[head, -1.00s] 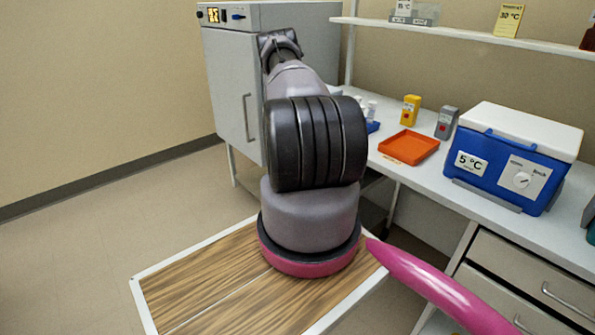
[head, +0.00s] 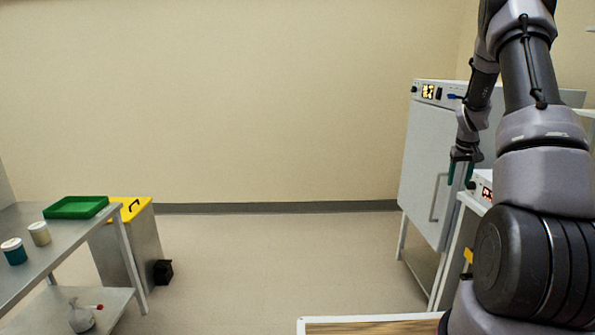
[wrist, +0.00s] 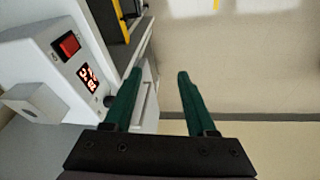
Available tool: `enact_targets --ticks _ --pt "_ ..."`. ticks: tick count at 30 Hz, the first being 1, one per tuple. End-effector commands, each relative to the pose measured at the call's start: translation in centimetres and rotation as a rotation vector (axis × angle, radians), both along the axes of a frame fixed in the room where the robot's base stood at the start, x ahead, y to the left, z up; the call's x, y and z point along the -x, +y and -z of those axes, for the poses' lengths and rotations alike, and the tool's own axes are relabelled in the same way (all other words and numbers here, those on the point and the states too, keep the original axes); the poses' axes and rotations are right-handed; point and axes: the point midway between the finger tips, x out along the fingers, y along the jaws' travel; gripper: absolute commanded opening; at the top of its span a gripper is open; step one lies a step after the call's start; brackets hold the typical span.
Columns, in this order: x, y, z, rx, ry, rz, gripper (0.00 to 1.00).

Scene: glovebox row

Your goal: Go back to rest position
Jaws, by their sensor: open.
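My gripper (head: 461,170) hangs at the right of the head view, beside the white cabinet front, with its fingers pointing down. In the wrist view its two green fingers (wrist: 160,88) are spread apart with nothing between them. A white device (wrist: 50,65) with a red switch and a lit display is close to the left finger in the wrist view. Its lit panel also shows in the head view near the gripper. My arm is raised and bent at the right of the head view.
A white cabinet (head: 428,150) with a handle stands behind my gripper. A steel table (head: 50,245) at the left holds a green tray (head: 76,207) and two jars. A yellow-topped bin (head: 131,209) and a small black box (head: 163,272) stand by it. The middle floor is clear.

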Motion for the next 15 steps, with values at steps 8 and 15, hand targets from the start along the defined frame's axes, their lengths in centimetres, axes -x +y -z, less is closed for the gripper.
enact_targets --ticks 8,15 --pt "4.8 9.9 -14.3 -0.08 -0.127 0.048 0.57" --pt "12.3 17.8 -22.7 -0.161 -0.218 0.074 0.57"
